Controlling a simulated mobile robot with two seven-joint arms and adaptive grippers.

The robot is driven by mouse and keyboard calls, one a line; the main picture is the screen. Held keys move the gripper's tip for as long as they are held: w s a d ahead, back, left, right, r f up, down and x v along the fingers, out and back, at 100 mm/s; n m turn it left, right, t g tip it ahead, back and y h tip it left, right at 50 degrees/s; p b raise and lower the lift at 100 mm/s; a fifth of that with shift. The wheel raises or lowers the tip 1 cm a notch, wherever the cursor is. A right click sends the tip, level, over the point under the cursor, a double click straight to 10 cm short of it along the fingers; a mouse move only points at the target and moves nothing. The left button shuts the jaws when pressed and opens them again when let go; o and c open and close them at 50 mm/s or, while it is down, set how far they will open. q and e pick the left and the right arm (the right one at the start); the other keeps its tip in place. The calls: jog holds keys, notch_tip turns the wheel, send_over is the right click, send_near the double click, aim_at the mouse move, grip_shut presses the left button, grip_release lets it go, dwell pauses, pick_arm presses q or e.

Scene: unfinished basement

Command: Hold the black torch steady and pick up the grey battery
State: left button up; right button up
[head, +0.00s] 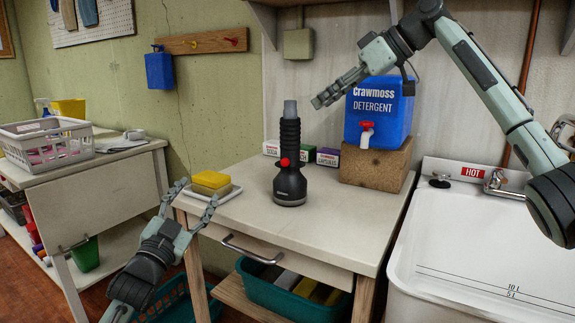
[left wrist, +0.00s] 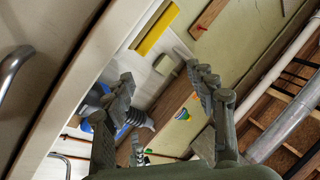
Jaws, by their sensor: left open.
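The black torch (head: 290,160) stands upright on the worktable, wide end down, with a red button on its side. The grey battery (head: 290,109) sticks up out of its top end. My left gripper (head: 196,195) is open and empty, low at the table's front left edge, apart from the torch.
A yellow sponge (head: 211,181) lies on a white dish close by my left gripper. A blue detergent jug (head: 379,112) stands on a wooden block (head: 375,165) behind right. Small boxes (head: 328,157) stand behind the torch. A sink (head: 480,240) is at right. The table front is clear.

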aim_at(288, 164)
pick_arm(q)
jog(key=s+d+r+m+h, duration=0.1)
jog(key=s+d+r+h, duration=0.15)
jog(key=d, duration=0.35)
jog(key=s+d+r+m+h, duration=0.1)
jog(key=s+d+r+h, duration=0.15)
jog(key=d, duration=0.35)
jog(key=w+d+n+g+y, duration=0.1)
jog(key=w+d+n+y, duration=0.1)
jog(key=w+d+n, duration=0.1)
jog(key=w+d+n+g+y, duration=0.1)
jog(key=w+d+n+y, duration=0.1)
jog(key=w+d+n, duration=0.1)
jog(key=shift+w+d+n+y, duration=0.15)
jog(key=shift+w+d+y, duration=0.05)
jog(key=shift+d, duration=0.25)
jog(key=shift+w+d+n+y, duration=0.15)
jog(key=shift+w+d+y, duration=0.05)
jog(key=shift+d, duration=0.25)
jog(key=shift+w+d+r+n+g+y, duration=0.15)
jog(key=shift+w+r+n+g+y, duration=0.1)
jog(key=shift+w+n+y, duration=0.25)
jog(key=shift+w+d+r+n+g+y, duration=0.1)
jog(key=shift+w+r+n+g+y, duration=0.1)
jog(key=shift+w+n, duration=0.35)
jog(key=shift+w+d, duration=0.15)
jog(key=shift+w, duration=0.6)
jog(key=w, duration=0.4)
jog(key=w+d, duration=0.1)
jog(key=w, duration=0.2)
